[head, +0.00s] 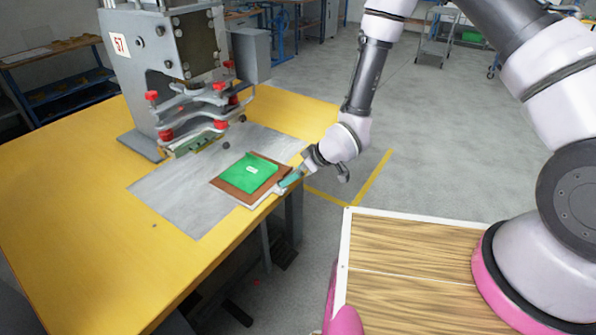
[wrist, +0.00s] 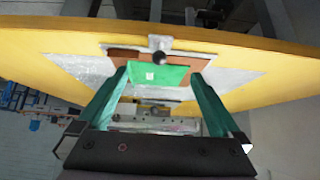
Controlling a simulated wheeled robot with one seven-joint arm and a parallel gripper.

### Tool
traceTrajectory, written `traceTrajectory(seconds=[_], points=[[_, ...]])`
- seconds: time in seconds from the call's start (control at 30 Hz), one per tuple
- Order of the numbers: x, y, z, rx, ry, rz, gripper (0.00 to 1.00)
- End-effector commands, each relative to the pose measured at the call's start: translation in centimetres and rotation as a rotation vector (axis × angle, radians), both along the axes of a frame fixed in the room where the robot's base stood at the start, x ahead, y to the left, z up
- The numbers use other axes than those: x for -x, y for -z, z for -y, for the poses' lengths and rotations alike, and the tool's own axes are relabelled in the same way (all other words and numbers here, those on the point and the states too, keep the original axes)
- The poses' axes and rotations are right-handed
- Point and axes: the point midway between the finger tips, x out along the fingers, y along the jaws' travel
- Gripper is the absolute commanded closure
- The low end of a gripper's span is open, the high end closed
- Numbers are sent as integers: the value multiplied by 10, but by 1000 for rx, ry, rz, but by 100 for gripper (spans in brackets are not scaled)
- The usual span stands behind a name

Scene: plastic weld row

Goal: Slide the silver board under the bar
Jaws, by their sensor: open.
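The silver board shows as a pale edge (head: 262,201) under a brown plate (head: 228,186) with a green piece (head: 250,173) on top. In the wrist view, a silver tab with a dark knob (wrist: 160,57) adjoins the brown plate, and the green piece (wrist: 158,75) shows between my fingers. My gripper (head: 288,181) is open at the board's right edge by the table edge. Its teal fingers (wrist: 158,78) are spread apart; contact with the board cannot be told. The press (head: 165,60) stands to the board's upper left, its low bar (head: 198,143) apart from the board.
A flat grey sheet (head: 180,195) lies on the yellow table (head: 70,230), between press and board. Several red-capped posts (head: 165,134) surround the press's lower part. A wood-topped surface (head: 405,245) is at lower right. Grey floor (head: 440,130) is open behind my arm.

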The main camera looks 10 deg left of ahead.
Motion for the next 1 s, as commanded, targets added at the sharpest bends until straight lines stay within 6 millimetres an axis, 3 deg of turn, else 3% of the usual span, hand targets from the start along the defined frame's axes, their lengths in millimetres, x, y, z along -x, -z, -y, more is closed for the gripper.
traceTrajectory(seconds=[0.6,1.0], points=[[-18,55,-42,1,2,-1,0],[-23,70,-54,1,2,-1,0]])
